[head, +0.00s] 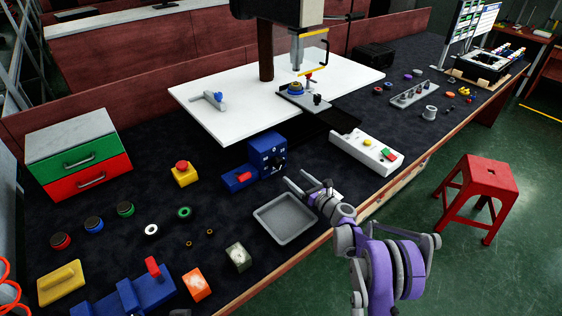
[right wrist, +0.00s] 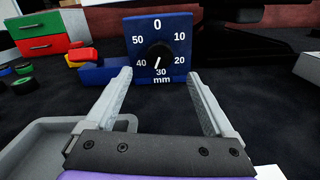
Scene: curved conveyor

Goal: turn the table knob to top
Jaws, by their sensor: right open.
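The table knob (right wrist: 160,56) is a round black dial on the front of a blue box (right wrist: 182,30) marked 0 to 50 mm. Its white pointer slants down and left, between 30 and 40; the 0 is at the top. In the head view the blue box (head: 268,152) stands mid-table, its knob small there. My right gripper (head: 306,181) is open in front of the box. In the right wrist view its two fingers (right wrist: 160,78) are spread either side of the knob, nearer the camera and apart from it. My left gripper is not visible.
A grey tray (head: 262,213) lies below the gripper, near the table edge. A white control box (head: 352,147) stands to the right and a red emergency button (head: 182,169) to the left. A green-and-red drawer unit (head: 72,178) stands far left.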

